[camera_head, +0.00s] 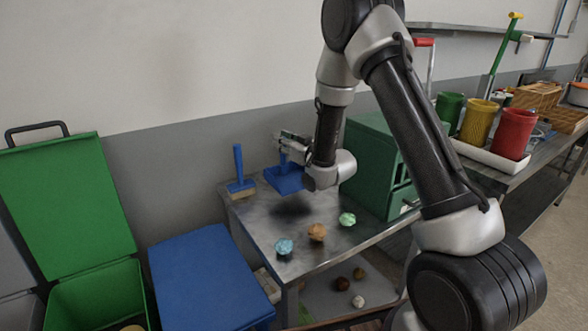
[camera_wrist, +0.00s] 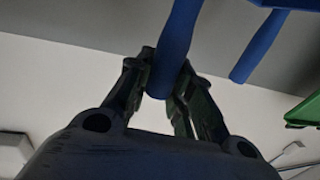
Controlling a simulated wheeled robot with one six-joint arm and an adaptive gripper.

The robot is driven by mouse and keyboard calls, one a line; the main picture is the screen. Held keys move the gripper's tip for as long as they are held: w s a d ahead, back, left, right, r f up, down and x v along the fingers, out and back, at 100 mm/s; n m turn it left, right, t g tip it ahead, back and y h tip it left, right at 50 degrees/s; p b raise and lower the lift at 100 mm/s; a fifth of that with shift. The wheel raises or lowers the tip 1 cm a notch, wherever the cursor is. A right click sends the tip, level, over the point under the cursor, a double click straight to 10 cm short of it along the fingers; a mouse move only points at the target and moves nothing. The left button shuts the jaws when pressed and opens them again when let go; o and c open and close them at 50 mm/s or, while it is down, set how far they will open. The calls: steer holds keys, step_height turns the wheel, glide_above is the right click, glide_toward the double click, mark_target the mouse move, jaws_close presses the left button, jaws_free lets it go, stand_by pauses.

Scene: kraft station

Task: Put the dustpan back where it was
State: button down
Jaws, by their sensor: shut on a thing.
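The blue dustpan (camera_head: 284,180) is held in the air above the metal table (camera_head: 262,235) in the head view. My gripper (camera_head: 284,148) is shut on its handle. In the wrist view, my gripper (camera_wrist: 166,82) has its two fingers on either side of the blue handle (camera_wrist: 178,40). The dustpan casts a dark shadow on the tabletop, so it is apart from the surface. A blue hand brush (camera_head: 240,175) stands on the table's back left corner with its handle up. A second blue handle (camera_wrist: 258,45) shows in the wrist view.
Crumpled balls in blue (camera_head: 284,246), brown (camera_head: 317,232) and green (camera_head: 347,218) lie on the table. A green cabinet (camera_head: 372,165) stands at its right. A blue bin (camera_head: 208,280) and an open green bin (camera_head: 95,295) stand left. More balls lie on the lower shelf.

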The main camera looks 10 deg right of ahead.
mark_target(285, 158)
steer(key=shift+f, duration=3.15)
steer(key=c, duration=1.3)
jaws_free()
steer(key=shift+o, duration=0.2)
steer(key=shift+r, duration=0.1)
